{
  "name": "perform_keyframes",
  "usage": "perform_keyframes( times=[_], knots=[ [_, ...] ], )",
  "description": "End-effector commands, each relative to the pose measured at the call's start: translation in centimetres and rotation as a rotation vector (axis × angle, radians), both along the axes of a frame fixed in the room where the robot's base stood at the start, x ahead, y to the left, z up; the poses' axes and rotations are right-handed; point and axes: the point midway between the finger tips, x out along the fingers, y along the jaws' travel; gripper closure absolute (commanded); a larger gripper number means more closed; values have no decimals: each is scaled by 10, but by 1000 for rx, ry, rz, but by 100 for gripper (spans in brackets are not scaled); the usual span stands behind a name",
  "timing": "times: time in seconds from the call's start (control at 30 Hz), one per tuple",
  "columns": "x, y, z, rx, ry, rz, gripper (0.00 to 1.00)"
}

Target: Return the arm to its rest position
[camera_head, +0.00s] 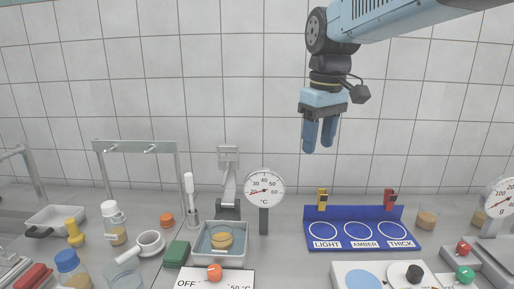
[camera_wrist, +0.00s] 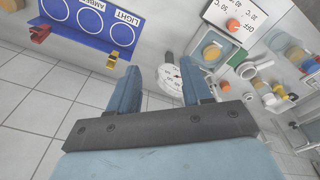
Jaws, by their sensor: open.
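My gripper (camera_head: 320,136) hangs from my blue arm in the upper right of the head view, high above the counter and in front of the tiled wall. Its two blue fingers point down, stand apart and hold nothing. In the wrist view my gripper (camera_wrist: 162,82) shows the same spread fingers with an empty gap between them. The round dial thermometer (camera_wrist: 172,80) shows beyond that gap, apart from the fingers.
A blue LIGHT/AMBER/THICK board (camera_head: 362,234) with yellow and red clips stands below on the right. The dial thermometer (camera_head: 264,190), a tray with a round item (camera_head: 204,258), bottles and a cup (camera_head: 150,242) crowd the counter. Air around my gripper is clear.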

Motion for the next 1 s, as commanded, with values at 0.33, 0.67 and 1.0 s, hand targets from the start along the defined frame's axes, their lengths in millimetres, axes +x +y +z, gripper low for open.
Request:
perform_keyframes(
  times=[0.33,0.67,1.0],
  knots=[
    [-53,-55,-29,40,-173,-276,51],
    [-98,-94,-66,116,-320,-503,51],
    [-113,-105,-82,151,-370,-584,51]
  ],
)
